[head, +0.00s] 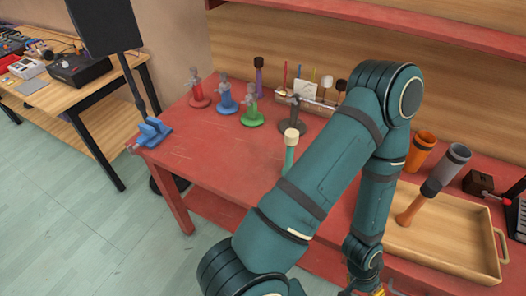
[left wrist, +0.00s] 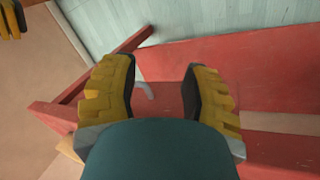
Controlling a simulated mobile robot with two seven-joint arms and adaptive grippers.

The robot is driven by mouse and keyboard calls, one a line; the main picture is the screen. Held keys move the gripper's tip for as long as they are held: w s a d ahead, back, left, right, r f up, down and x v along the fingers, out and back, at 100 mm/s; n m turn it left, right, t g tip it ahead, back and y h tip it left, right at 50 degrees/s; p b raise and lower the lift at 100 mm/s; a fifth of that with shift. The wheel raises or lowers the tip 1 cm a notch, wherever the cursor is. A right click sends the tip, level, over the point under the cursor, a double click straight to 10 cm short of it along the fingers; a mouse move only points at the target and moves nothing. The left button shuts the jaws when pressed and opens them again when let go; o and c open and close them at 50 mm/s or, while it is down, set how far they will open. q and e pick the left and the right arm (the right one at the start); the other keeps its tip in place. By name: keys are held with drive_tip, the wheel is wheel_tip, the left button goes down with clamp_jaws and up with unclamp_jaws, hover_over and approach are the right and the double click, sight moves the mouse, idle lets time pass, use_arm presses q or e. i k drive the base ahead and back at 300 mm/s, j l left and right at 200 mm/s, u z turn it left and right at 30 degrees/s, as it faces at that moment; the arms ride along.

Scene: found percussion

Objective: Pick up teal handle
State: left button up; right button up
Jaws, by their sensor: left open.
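The teal handle (head: 289,160) is the pale green-teal shaft of a mallet with a cream head (head: 292,136). It stands upright near the middle of the red table, its lower part hidden behind my left arm in the head view. My left gripper (head: 372,291) hangs at the bottom edge of that view, to the right of and in front of the handle. In the left wrist view its two yellow fingers (left wrist: 160,70) are apart. I cannot make out the handle in that view. A yellow part at its top left corner may be my other gripper.
Red, blue and green stands (head: 252,112) and a dark stand (head: 293,118) are on the red table (head: 190,145). A rack (head: 318,98) of sticks is behind. A wooden tray (head: 465,255) and orange and grey cups (head: 421,150) are at right. A blue clamp (head: 152,132) grips the left corner.

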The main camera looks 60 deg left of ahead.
sight(290, 151)
drive_tip(key=u, duration=1.9)
drive_tip(key=i+j, duration=0.1)
drive_tip(key=j, duration=0.3)
drive_tip(key=i+j, duration=0.1)
drive_tip(key=j, duration=0.3)
drive_tip(key=j+z, duration=0.25)
drive_tip(key=z, duration=0.2)
drive_tip(key=j+z, duration=0.4)
drive_tip(key=i+l, duration=0.05)
drive_tip(key=l, duration=0.05)
